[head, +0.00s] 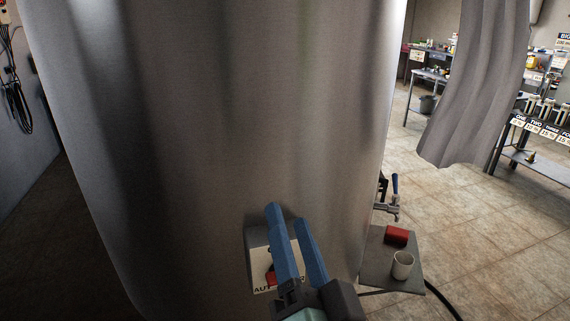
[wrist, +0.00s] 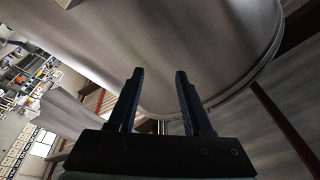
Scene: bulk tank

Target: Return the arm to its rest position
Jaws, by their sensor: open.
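My gripper (head: 292,235) is in front of the large metal tank at the bottom middle of the head view. Its two blue fingers point up, parted and with nothing between them. The fingers partly cover a control box (head: 258,253) on the tank with a white label and a red knob (head: 271,276). I cannot tell whether the fingers touch the box. In the wrist view my gripper (wrist: 159,78) shows its fingers apart and empty, with the curved tank (wrist: 160,35) beyond them.
A small shelf (head: 385,279) right of the tank bears a white cup (head: 402,265) and a red block (head: 397,236), below a tap (head: 388,208) with a blue handle. A grey curtain (head: 475,90) hangs at the right. Tiled floor (head: 490,240) is open there. Workbenches stand farther back.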

